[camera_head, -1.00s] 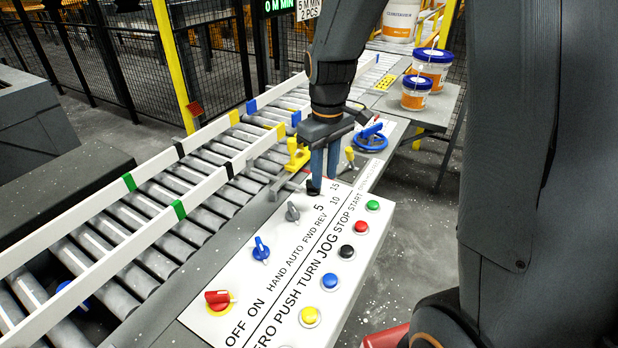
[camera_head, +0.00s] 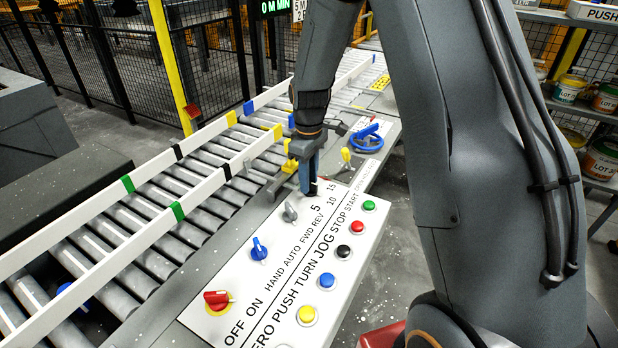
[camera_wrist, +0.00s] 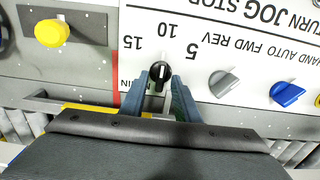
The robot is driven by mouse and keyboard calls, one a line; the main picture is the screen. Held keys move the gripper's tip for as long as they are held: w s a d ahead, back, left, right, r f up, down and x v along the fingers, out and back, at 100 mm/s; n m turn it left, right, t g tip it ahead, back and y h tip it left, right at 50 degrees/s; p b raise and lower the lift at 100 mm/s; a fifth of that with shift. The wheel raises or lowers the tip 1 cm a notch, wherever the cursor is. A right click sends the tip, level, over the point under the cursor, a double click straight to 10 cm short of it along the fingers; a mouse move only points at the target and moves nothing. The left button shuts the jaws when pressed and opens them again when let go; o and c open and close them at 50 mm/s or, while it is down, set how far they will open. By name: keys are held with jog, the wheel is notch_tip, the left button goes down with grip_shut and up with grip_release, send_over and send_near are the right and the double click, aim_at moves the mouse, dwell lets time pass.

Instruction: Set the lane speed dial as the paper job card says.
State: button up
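The lane speed dial (camera_wrist: 160,74) is a small black knob on the white panel (camera_wrist: 215,48), beside the printed numbers 5, 10 and 15. I cannot tell for sure which mark it points at. My gripper (camera_wrist: 160,80) is over it, with one blue-grey finger on each side and small gaps to the knob. In the head view my gripper (camera_head: 309,190) is low at the panel's far part and hides most of the dial. The white paper card (camera_head: 298,10) at the top is partly cut off and covered by my arm; "5 M" shows.
Near the dial are a grey selector (camera_head: 290,213), a blue knob (camera_head: 259,249), a red knob (camera_head: 217,299), several push buttons, a yellow knob (camera_wrist: 51,33) and a blue handwheel (camera_head: 366,138). The roller lane (camera_head: 150,235) runs alongside.

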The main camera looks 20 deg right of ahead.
jog(key=shift+f, duration=0.1)
grip_shut()
jog(key=shift+m, duration=0.4)
jog(key=m+p, duration=0.1)
jog(key=m, duration=0.4)
jog(key=shift+w+d+m, duration=0.1)
jog(key=shift+d+m, duration=0.05)
jog(key=shift+m, duration=0.15)
jog(key=m, duration=0.5)
jog(key=shift+d+p, duration=0.1)
jog(key=shift+p, duration=0.3)
jog(key=shift+m, duration=0.4)
grip_release()
